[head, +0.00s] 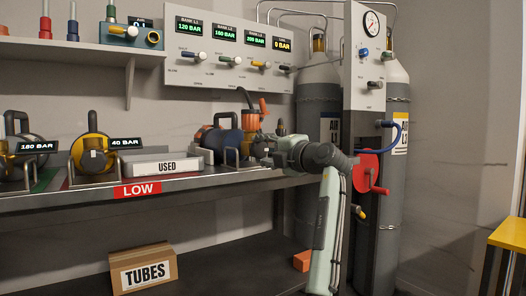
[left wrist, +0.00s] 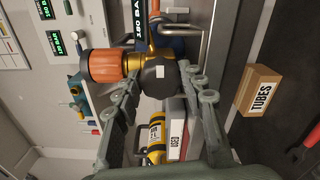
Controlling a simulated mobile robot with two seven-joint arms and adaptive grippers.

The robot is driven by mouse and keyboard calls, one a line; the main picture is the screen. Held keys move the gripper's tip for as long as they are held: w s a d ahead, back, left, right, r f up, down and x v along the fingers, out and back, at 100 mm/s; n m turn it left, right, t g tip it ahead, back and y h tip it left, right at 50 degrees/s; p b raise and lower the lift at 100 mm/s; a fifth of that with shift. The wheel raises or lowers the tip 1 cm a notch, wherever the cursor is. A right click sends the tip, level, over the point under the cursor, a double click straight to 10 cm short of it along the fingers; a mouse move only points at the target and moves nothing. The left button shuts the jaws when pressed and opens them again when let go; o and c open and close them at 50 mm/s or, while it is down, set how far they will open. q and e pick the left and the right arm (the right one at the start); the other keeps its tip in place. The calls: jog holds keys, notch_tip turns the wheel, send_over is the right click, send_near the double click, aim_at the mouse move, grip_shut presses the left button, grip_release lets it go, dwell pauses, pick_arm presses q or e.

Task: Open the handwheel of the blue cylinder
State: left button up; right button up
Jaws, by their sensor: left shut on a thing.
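The blue cylinder (head: 228,143) lies in a rack at the right end of the bench shelf, its dark blue end facing out. It also shows in the left wrist view (left wrist: 178,46), largely hidden behind a brass valve (left wrist: 153,45). A round black handwheel (left wrist: 158,82) with a small white mark sits on that valve. My left gripper (head: 262,147) has come in from the right to this end of the rack. In the left wrist view its fingers (left wrist: 162,92) are on either side of the handwheel and closed on it. My right gripper is out of view.
An orange part (left wrist: 103,66) stands close beside the valve. A grey tray marked USED (head: 160,167) and other cylinders (head: 92,152) are left along the shelf. Grey tanks (head: 318,115) and a red crank wheel (head: 367,172) stand right. A TUBES box (head: 145,268) sits below.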

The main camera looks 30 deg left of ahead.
pick_arm(q)
jog(key=o, duration=1.2)
jog(key=shift+c, duration=0.2)
jog(key=shift+d, duration=0.1)
jog(key=v, duration=1.2)
